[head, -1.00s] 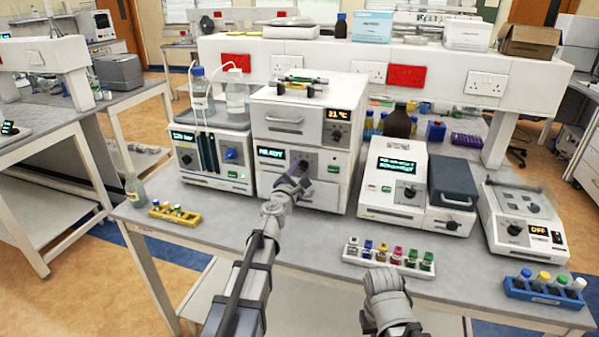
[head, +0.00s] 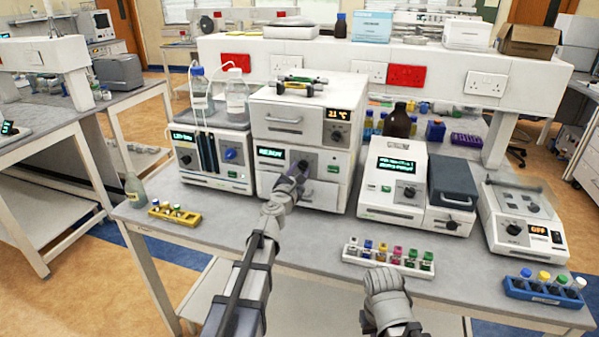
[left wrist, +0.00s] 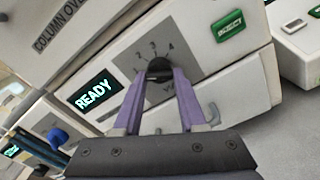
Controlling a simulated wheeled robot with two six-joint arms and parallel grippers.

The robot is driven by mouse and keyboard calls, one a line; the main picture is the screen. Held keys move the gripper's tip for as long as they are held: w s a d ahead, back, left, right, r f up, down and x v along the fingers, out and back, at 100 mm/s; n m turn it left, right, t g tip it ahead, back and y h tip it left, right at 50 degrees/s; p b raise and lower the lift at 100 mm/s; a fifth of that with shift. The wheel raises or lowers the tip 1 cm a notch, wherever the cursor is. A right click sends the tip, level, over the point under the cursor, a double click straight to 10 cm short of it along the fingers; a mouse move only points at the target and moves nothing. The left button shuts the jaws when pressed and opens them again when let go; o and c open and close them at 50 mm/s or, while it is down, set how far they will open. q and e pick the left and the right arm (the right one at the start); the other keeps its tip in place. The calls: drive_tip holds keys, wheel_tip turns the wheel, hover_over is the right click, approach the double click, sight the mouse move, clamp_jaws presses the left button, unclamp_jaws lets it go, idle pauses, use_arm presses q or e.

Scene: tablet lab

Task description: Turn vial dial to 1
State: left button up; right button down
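The vial dial (left wrist: 159,68) is a dark round knob on a grey panel, with the numbers 2, 3 and 4 showing above it in the left wrist view. My left gripper (left wrist: 160,76) has its two purple fingers on either side of the dial, and the dial fills the gap between the fingertips. The dial's pointer is hidden. In the head view my left gripper (head: 294,177) is at the lower front of the white instrument (head: 271,187) with the READY display (head: 271,154). My right arm shows at the lower middle, but its fingers are not visible.
The pump unit (head: 213,157) with bottles stands left of this instrument, and another white instrument (head: 392,192) stands to its right. A yellow vial rack (head: 175,216), a white vial rack (head: 388,258) and a blue vial rack (head: 545,293) sit along the bench front.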

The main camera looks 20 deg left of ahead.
use_arm(q)
drive_tip(key=o, duration=0.5)
drive_tip(key=shift+c, duration=0.2)
drive_tip(key=shift+s, duration=0.1)
drive_tip(key=s, duration=0.7)
drive_tip(key=shift+s+a, duration=0.15)
drive_tip(key=shift+s, duration=0.2)
drive_tip(key=shift+f, duration=0.1)
